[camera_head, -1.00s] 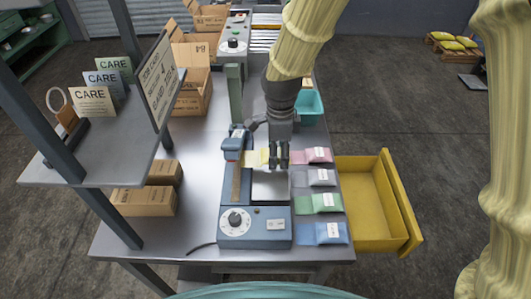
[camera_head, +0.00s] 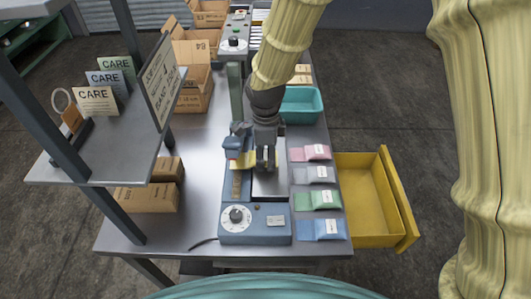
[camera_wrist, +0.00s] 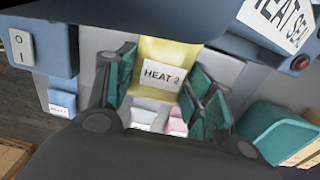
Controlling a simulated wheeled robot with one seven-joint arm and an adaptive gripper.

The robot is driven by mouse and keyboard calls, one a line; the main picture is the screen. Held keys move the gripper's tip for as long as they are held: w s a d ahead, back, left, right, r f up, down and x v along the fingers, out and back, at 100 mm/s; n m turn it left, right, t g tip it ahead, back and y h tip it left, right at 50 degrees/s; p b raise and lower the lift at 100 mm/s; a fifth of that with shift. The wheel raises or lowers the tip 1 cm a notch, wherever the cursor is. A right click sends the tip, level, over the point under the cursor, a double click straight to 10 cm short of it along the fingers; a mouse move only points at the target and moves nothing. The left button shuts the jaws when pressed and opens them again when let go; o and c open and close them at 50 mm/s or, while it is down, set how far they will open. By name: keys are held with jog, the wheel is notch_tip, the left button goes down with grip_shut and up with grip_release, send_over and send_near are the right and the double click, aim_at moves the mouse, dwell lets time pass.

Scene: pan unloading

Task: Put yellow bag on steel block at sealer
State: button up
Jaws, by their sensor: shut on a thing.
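My gripper (camera_head: 266,158) is shut on the yellow bag (camera_head: 243,160), which sticks out to its left. In the wrist view the yellow bag (camera_wrist: 165,52) hangs between the two green-padded fingers (camera_wrist: 160,85), with its label "HEAT 2" facing the camera. The blue sealer (camera_head: 256,224) stands on the table with a dial at its front and its raised head behind. The pale steel block (camera_head: 269,186) lies on the sealer's right side, just in front of my gripper. Whether the bag touches the block or the sealer head cannot be told.
Pink (camera_head: 311,153), grey (camera_head: 314,175), green (camera_head: 318,200) and blue (camera_head: 321,229) bags lie right of the sealer. A teal bin (camera_head: 302,104) stands behind them. A yellow drawer (camera_head: 370,205) is open at right. A shelf (camera_head: 95,165) overhangs the left side above cardboard boxes.

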aim_at(265, 155)
jog(key=shift+f, duration=0.3)
jog(key=o, duration=1.1)
jog(key=shift+o, duration=0.2)
jog(key=shift+r, duration=0.7)
notch_tip(265, 155, up, 12)
jog(key=b, duration=0.2)
jog(key=shift+f, duration=0.1)
